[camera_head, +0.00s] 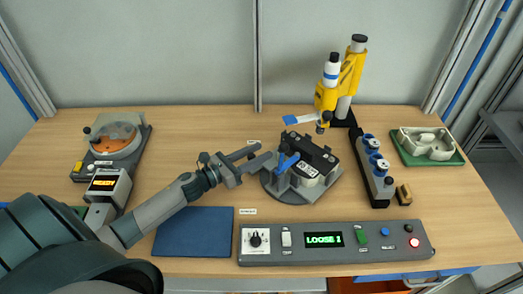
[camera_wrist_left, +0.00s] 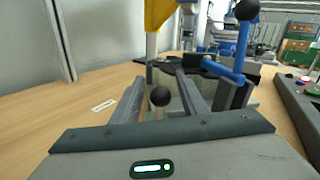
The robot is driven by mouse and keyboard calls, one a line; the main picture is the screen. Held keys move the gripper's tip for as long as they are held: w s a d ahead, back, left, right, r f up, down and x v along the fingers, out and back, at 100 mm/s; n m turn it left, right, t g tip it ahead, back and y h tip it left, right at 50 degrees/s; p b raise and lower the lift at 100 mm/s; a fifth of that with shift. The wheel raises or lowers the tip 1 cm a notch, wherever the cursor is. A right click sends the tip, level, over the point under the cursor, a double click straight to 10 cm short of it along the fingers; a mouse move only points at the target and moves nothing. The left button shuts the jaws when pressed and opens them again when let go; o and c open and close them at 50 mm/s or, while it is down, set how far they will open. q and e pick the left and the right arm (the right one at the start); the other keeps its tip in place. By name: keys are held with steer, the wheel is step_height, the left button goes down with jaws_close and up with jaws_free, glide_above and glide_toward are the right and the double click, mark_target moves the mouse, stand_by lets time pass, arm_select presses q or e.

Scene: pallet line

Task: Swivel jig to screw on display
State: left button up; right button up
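The swivel jig (camera_head: 290,194) is a round grey turntable on the bench, carrying a black unit (camera_head: 312,152) held by a blue clamp (camera_head: 288,162). The control box display (camera_head: 324,240) reads "LOOSE" and a character like 1, in green. My left gripper (camera_head: 264,151) is at the jig's left side, fingers apart and pointing at it. In the left wrist view, a black ball knob (camera_wrist_left: 160,96) shows between the two fingers; I cannot tell whether they touch it. The blue clamp also shows there, to the right (camera_wrist_left: 225,70). My right gripper is not seen.
A yellow screwdriver stand (camera_head: 350,75) rises behind the jig. A dark rack with blue-topped parts (camera_head: 375,185) is right of it, then a green tray (camera_head: 440,160). A blue mat (camera_head: 195,232) lies in front. A device with a "READY" screen (camera_head: 103,184) stands left.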

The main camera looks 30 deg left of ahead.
arm_select(q)
steer(key=shift+x, duration=0.8)
jaws_close()
steer(key=shift+s, duration=0.1)
